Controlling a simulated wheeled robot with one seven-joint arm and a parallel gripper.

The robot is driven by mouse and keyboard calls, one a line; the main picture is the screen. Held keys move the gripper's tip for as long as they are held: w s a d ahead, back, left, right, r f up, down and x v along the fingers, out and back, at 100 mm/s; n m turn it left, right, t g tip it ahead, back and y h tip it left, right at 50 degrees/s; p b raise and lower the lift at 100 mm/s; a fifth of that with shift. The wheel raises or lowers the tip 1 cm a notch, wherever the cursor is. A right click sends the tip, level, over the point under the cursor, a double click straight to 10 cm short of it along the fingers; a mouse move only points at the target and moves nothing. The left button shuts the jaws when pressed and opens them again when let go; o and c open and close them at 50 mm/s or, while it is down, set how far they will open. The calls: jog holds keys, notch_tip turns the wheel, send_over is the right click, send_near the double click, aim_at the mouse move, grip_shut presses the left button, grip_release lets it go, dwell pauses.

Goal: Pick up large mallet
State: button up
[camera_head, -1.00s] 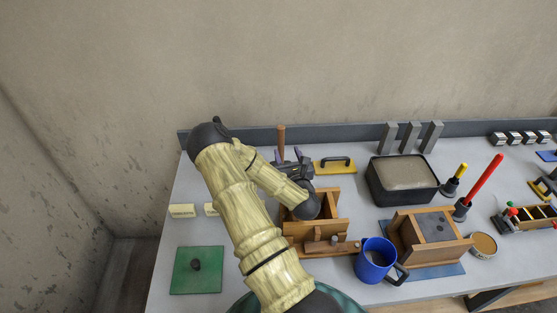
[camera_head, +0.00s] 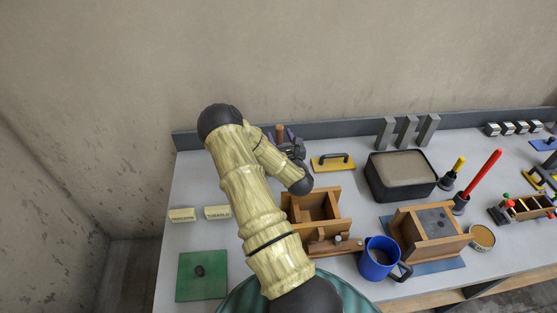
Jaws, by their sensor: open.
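An upright brown wooden handle (camera_head: 279,130) stands near the back edge of the table, by the low back wall. It looks like the large mallet's handle; its head is hidden behind my gripper and arm.
A yellow float (camera_head: 332,163) lies close right of my gripper. An open wooden mould (camera_head: 318,206) is in front, with a black tub (camera_head: 374,190) of grey material right. A blue mug (camera_head: 377,258) stands nearer.

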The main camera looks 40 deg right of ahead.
jog(key=shift+x, duration=0.95)
jog(key=shift+s, duration=0.15)
jog(key=shift+d, duration=0.1)
grip_shut()
dwell(0.6)
jog(key=shift+r, duration=0.1)
